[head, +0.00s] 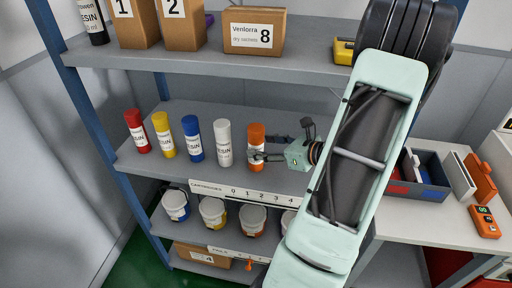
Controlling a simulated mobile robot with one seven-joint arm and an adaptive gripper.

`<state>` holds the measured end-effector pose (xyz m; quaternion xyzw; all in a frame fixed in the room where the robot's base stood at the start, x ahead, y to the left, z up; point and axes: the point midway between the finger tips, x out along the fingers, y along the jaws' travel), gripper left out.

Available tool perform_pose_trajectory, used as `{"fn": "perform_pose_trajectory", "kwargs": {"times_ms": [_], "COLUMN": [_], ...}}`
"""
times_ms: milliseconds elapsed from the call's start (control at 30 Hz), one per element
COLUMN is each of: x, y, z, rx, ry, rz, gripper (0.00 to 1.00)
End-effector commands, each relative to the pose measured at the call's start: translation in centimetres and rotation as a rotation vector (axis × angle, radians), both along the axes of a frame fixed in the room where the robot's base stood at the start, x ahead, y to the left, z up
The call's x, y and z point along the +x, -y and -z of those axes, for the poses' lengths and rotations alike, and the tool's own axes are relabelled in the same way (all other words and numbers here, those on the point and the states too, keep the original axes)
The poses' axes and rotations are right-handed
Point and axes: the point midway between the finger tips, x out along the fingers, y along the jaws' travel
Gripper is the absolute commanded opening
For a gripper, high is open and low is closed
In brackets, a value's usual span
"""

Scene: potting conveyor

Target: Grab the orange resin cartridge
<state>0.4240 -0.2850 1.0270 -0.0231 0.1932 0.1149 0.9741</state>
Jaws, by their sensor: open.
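The orange resin cartridge (257,136) stands upright on the middle shelf, at the right end of a row of cartridges. It has an orange cap, a white label and an orange lower part. My gripper (262,152) is at its right side, pointing left, with its jaws open. One finger overlaps the cartridge's lower half in the picture. I cannot tell whether the cartridge is between the fingers or touched by them. My pale green arm comes down from the upper right and hides the shelf's right part.
White (223,146), blue (193,140), yellow (163,136) and red (138,132) cartridges stand left of the orange one. The upper shelf (215,60) hangs above with boxes on it. Tubs fill the lower shelf. A side table (420,225) is at right.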

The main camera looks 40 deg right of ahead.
Motion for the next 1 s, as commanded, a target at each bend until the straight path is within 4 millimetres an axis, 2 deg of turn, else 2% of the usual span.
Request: {"fn": "perform_pose_trajectory", "kwargs": {"times_ms": [233, 533, 1000], "x": [2.7, 3.1, 3.0], "y": [-0.8, -0.8, -0.8], "z": [1.4, 1.6, 1.6], "rx": [0.001, -0.001, -0.001], "ry": [0.001, 0.0, 0.0], "rz": [-0.001, 0.0, 0.0], "gripper": [0.56, 0.55, 0.03]}}
